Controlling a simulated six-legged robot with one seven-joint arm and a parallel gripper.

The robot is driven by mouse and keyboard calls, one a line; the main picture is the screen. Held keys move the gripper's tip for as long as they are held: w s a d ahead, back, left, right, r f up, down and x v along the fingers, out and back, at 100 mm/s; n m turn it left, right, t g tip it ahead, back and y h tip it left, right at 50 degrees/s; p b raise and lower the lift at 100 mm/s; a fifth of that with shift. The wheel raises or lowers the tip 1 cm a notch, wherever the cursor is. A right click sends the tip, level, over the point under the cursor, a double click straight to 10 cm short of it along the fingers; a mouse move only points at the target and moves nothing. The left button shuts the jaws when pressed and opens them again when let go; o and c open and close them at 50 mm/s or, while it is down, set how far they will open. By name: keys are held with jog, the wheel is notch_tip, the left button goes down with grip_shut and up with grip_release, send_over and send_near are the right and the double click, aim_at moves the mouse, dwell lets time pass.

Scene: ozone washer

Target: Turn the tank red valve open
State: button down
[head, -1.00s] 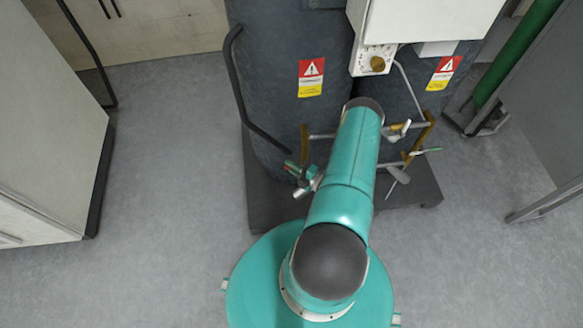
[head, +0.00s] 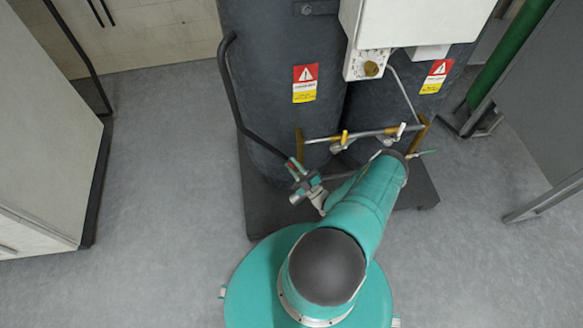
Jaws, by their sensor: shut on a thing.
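Two dark grey tanks stand side by side on a dark base; the left tank (head: 280,70) is nearer my gripper. My teal arm bends out to the right and back to the gripper.
A yellow handle (head: 344,137), a white handle (head: 401,130) and a green handle (head: 424,152) sit on the pipes to the right. A black cart handle (head: 238,105) rises left of the tanks. A white box (head: 415,25) hangs above.

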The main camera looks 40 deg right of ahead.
jog(key=shift+s+d+r+m+t+h, duration=0.1)
jog(key=shift+d+m+t+h, duration=0.15)
jog(key=shift+m, duration=0.25)
jog(key=shift+s+r+m+t+h, duration=0.1)
jog(key=shift+m+t+h, duration=0.05)
jog(key=shift+m+h, duration=0.3)
jog(key=c, duration=1.4)
grip_release()
jog(key=shift+o, duration=0.2)
jog(key=v, duration=0.7)
jog(key=shift+s, duration=0.15)
